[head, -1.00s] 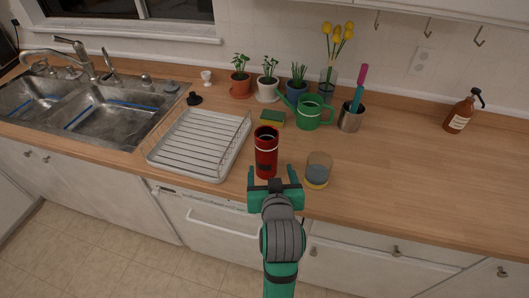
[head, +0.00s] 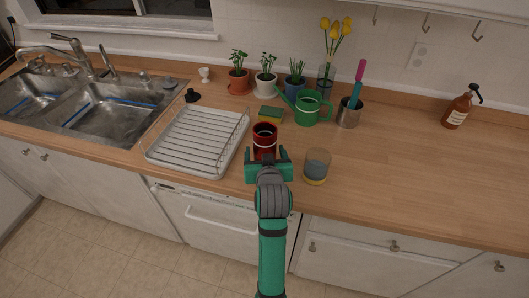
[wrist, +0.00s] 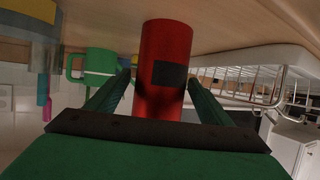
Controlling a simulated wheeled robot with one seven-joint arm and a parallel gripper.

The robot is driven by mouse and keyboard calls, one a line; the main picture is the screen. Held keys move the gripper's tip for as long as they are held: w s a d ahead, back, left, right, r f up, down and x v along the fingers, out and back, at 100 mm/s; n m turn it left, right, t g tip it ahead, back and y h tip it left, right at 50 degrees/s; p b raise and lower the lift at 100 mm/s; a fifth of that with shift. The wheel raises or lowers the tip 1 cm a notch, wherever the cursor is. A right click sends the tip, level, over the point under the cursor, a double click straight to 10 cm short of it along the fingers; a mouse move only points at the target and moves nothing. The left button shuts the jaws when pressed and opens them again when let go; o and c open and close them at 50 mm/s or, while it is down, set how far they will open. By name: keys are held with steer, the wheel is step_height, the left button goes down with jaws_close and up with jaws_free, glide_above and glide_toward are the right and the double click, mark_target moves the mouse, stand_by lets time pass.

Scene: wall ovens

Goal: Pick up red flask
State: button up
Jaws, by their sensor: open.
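The red flask (head: 265,136) stands upright on the wooden counter, between the dish rack and a glass. It is a red cylinder with a dark opening on top; my gripper hides its lower part in the head view. My gripper (head: 268,157) is open in front of the flask, with a finger towards each side of it. In the wrist view the flask (wrist: 166,50) shows between the two open fingers (wrist: 160,95), with a dark patch on its side. The fingers do not visibly grip it.
A white dish rack (head: 170,157) stands close on the left. A glass (head: 316,167) stands close on the right. A sponge (head: 270,115) and a green watering can (head: 307,109) are behind the flask.

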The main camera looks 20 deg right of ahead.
steer(key=shift+w+f, duration=0.1)
steer(key=shift+w, duration=0.1)
steer(key=c, duration=1.5)
steer(key=shift+c, duration=0.2)
steer(key=shift+r, duration=0.2)
